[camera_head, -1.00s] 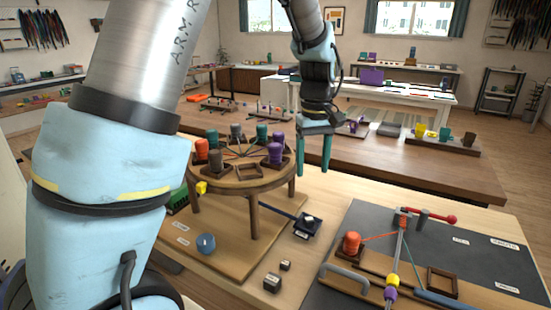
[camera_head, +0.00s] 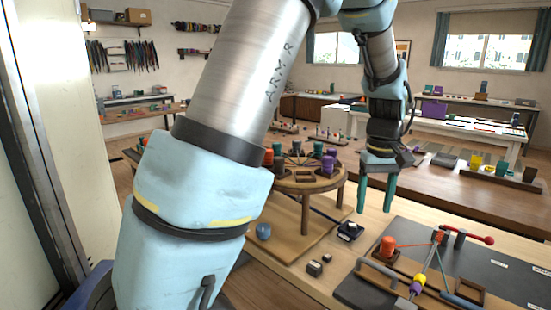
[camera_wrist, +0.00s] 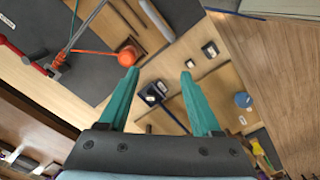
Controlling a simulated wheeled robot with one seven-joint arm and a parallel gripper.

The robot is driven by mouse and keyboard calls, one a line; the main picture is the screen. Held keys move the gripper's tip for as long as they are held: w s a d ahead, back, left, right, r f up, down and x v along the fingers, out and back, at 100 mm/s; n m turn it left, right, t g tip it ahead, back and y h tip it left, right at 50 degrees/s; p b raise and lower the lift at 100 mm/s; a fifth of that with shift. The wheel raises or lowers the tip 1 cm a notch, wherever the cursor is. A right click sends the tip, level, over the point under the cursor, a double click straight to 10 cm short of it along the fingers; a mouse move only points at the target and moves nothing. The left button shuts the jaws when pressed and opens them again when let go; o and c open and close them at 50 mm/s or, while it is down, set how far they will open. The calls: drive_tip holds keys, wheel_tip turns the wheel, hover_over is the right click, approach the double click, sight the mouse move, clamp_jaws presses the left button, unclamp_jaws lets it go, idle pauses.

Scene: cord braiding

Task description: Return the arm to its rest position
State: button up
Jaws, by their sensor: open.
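My arm crosses the head view from lower left to upper middle. My gripper (camera_head: 377,194) hangs fingers-down above the bench, to the right of the round braiding stand (camera_head: 345,180). Its two teal fingers are apart and nothing is between them.
The round stand holds several coloured bobbins, such as a purple one (camera_head: 328,165). To the right lies a dark mat (camera_head: 490,265) with an orange bobbin (camera_head: 388,247) and a red-handled tool (camera_head: 481,239). A blue ball (camera_head: 263,231) and small dark blocks (camera_head: 314,267) sit in front.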

drive_tip(key=s+a+f, duration=0.1)
drive_tip(key=s+a, duration=0.1)
drive_tip(key=a, duration=1.2)
drive_tip(key=s+a+f+m+t, duration=0.1)
drive_tip(key=s+a+f, duration=0.1)
drive_tip(key=a, duration=1.3)
drive_tip(key=shift+s+a+f+m+t, duration=0.15)
drive_tip(key=shift+m+t, duration=0.15)
